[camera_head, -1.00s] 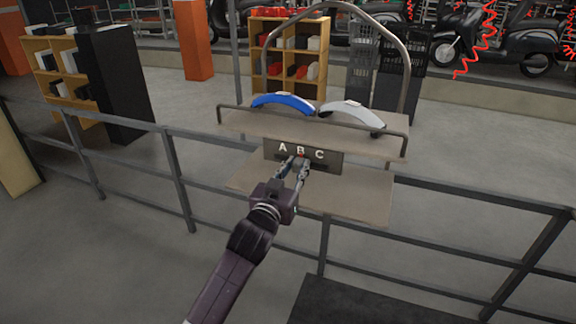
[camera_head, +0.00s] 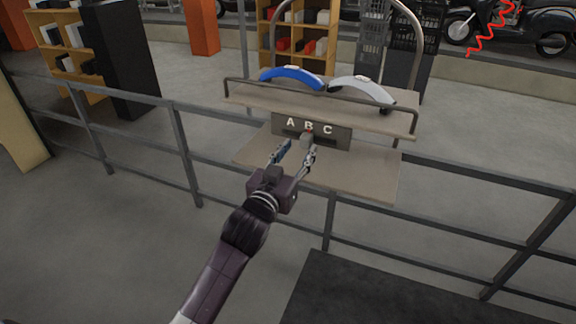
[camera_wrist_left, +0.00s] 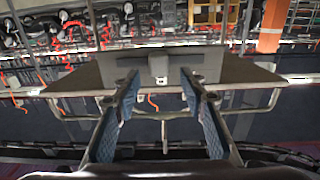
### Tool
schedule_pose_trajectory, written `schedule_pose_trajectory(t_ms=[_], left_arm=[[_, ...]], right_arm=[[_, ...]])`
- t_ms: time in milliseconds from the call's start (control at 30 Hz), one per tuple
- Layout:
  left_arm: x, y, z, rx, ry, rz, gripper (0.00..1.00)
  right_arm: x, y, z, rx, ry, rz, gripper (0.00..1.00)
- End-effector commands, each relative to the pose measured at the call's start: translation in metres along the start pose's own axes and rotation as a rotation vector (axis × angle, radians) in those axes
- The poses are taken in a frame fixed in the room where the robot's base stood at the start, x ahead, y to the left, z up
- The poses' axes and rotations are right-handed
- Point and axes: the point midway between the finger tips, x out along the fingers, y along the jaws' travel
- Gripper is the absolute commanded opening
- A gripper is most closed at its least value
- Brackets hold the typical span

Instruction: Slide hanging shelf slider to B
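The hanging shelf (camera_head: 370,182) has a dark panel (camera_head: 342,137) lettered A, B and C under its upper board. The knob also shows in the left wrist view (camera_wrist_left: 158,63), beyond the fingertips. My left gripper (camera_head: 298,153) is open in front of the panel, over the lower board. Its two fingers are spread and empty in the left wrist view (camera_wrist_left: 160,88), apart from the knob. My right gripper is out of view.
A blue curved piece (camera_head: 291,76) and a white curved piece (camera_head: 362,88) sit on the upper board (camera_head: 270,101) behind a rail. A grey railing (camera_head: 480,182) runs across below and beside the shelf. A dark mat (camera_head: 375,295) lies at the lower right.

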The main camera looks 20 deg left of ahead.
Motion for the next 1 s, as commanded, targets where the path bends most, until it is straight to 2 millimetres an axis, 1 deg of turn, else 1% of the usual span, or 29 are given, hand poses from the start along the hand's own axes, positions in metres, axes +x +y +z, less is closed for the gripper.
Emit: schedule_pose_trajectory(t_ms=[33, 200, 300, 400, 600, 1000], left_arm=[[-0.013, 0.000, 0.002, -0.001, -0.003, 0.000, 0.39], [-0.046, 0.000, 0.002, -0.001, -0.004, 0.000, 0.39], [-0.060, 0.000, 0.001, 0.000, -0.003, 0.000, 0.39], [-0.070, 0.000, 0.001, 0.000, -0.002, 0.000, 0.39], [-0.077, 0.000, 0.000, 0.000, -0.001, -0.001, 0.39], [-0.076, 0.000, 0.001, 0.000, -0.003, 0.000, 0.39]], right_arm=[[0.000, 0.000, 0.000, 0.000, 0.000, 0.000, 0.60], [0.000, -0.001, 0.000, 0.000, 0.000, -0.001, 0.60], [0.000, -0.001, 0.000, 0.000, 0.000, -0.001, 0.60], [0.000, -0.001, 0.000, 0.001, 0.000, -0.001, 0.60], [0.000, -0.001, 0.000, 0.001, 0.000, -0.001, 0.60], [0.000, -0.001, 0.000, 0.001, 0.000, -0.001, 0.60]])
